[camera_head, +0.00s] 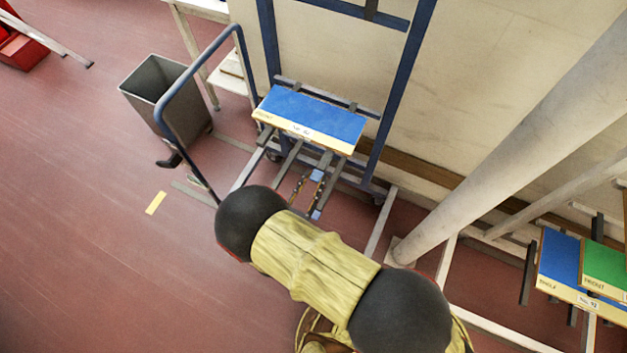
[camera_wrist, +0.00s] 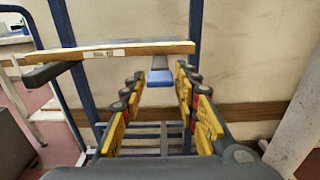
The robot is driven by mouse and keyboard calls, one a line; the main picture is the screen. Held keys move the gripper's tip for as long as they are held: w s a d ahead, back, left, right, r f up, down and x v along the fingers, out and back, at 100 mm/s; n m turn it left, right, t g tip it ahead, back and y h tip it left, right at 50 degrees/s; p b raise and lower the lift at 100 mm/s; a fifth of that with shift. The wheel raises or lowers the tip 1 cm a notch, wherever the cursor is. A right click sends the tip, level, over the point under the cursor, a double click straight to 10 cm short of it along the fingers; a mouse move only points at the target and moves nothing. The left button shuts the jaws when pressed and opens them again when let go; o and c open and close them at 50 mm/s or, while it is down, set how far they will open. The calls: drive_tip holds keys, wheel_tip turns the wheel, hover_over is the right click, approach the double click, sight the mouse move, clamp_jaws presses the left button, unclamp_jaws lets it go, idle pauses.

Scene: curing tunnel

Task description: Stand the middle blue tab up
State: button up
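A small blue tab (camera_wrist: 160,78) shows in the wrist view between and beyond the fingers of my gripper (camera_wrist: 160,70), with a grey bar behind it. The fingers are apart, with a gap on each side of the tab, and nothing is held. In the head view, a small blue piece (camera_head: 317,175) shows at my gripper (camera_head: 311,180), just below the front edge of the blue-topped board. I cannot tell clearly whether the tab lies flat or stands.
A blue-topped board (camera_head: 312,115) lies on the bars of a blue-framed rack (camera_head: 400,80), close above my gripper. A grey bin (camera_head: 155,85) stands left. A thick pale pipe (camera_head: 510,140) slants at right, before more boards (camera_head: 558,260).

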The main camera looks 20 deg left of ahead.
drive_tip(key=c, duration=0.6)
clamp_jaws()
